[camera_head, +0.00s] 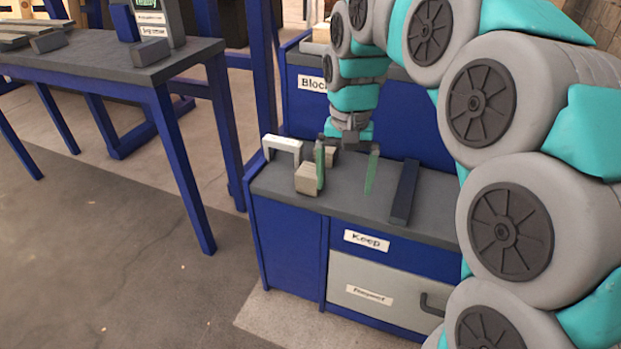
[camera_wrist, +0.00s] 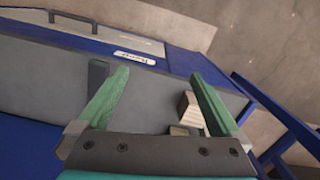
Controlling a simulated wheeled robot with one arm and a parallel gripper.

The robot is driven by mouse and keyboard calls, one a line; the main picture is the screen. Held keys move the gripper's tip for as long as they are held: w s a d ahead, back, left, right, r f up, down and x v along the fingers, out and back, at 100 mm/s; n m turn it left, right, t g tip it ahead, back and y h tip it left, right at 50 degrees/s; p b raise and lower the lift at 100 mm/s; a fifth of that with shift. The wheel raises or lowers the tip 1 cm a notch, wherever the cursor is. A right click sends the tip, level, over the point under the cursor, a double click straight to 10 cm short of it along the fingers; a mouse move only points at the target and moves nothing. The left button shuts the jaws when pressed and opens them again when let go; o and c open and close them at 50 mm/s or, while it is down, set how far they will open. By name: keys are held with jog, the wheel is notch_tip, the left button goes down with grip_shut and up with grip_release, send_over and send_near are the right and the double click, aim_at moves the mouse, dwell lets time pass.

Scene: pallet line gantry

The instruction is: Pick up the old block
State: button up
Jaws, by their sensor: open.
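A pale wooden block (camera_head: 305,178) sits on the grey top of the cabinet marked "Keep" (camera_head: 270,181). A second block (camera_head: 331,156) shows just behind it, partly hidden. I cannot tell which is the old block. My gripper (camera_head: 345,188) points down over the top with its green fingers spread and nothing between them. In the head view the pale block is beside the left finger, which covers part of it. In the wrist view my gripper (camera_wrist: 160,75) is open, and the two blocks (camera_wrist: 188,110) (camera_wrist: 180,131) show close to the right finger. Contact cannot be told.
A white bracket (camera_head: 282,147) stands at the cabinet's back left, and a dark bar (camera_head: 404,191) lies right of my gripper. A cabinet labelled "Block…" (camera_head: 313,84) rises behind. A blue-legged table (camera_head: 120,66) with grey pieces stands left, with open floor before it.

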jog(key=m, duration=0.2)
send_over(310, 170)
jog(key=s, duration=0.1)
notch_tip(310, 170, down, 2)
jog(key=shift+s+d+t+b, duration=0.1)
jog(key=shift+t+b, duration=0.2)
jog(key=shift+b, duration=0.05)
jog(key=shift+f, duration=0.45)
jog(key=shift+w+f, duration=0.2)
jog(key=shift+f, duration=0.95)
jog(key=shift+w+f, duration=0.2)
jog(key=shift+f, duration=0.9)
jog(key=shift+w+f, duration=0.2)
jog(key=shift+f, duration=0.95)
jog(key=c, duration=1.4)
jog(key=shift+r, duration=0.2)
